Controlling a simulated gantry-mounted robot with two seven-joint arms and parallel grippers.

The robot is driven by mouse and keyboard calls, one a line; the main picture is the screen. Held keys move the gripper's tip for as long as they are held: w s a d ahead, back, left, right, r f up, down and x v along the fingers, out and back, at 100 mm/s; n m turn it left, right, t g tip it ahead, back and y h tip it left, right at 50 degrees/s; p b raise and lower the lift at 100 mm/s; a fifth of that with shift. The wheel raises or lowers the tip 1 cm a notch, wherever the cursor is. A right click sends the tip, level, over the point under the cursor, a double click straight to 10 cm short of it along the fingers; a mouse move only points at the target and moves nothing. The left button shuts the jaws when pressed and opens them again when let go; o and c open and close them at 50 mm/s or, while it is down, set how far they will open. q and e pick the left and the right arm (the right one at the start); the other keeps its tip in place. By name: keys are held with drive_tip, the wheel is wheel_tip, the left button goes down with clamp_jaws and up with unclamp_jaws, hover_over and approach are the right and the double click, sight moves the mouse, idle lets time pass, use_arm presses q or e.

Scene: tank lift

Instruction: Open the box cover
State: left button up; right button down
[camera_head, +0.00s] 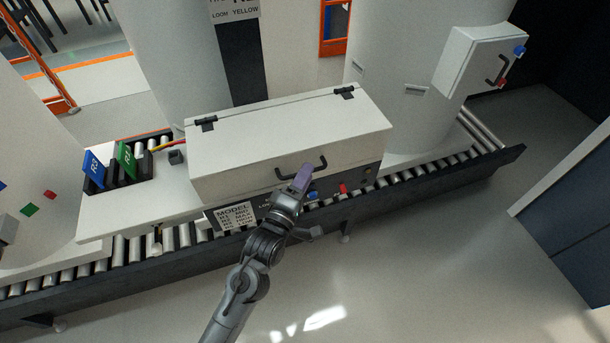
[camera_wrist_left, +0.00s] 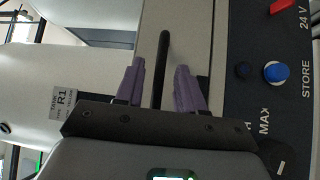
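The white box (camera_head: 290,145) stands on a roller conveyor, and its cover (camera_head: 280,120) is closed, with two black hinges along the back edge. A black bar handle (camera_head: 318,163) is on the front of the cover. My left gripper (camera_head: 303,177) is at the handle in the head view. In the left wrist view its purple fingers (camera_wrist_left: 159,66) stand open, one on each side of the handle (camera_wrist_left: 164,48), with visible gaps to both. The handle's lower end is hidden behind the gripper. My right gripper is not in view.
Below the cover, a dark panel carries a blue button (camera_wrist_left: 276,72) and a red switch (camera_wrist_left: 280,6). A white ledge (camera_head: 135,208) with blue and green cards (camera_head: 127,160) is left of the box. Large white tanks (camera_head: 405,70) stand behind. Floor in front is clear.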

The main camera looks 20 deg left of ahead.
use_arm(q)
drive_tip(key=shift+w, duration=0.2)
clamp_jaws()
drive_tip(key=shift+r, duration=0.1)
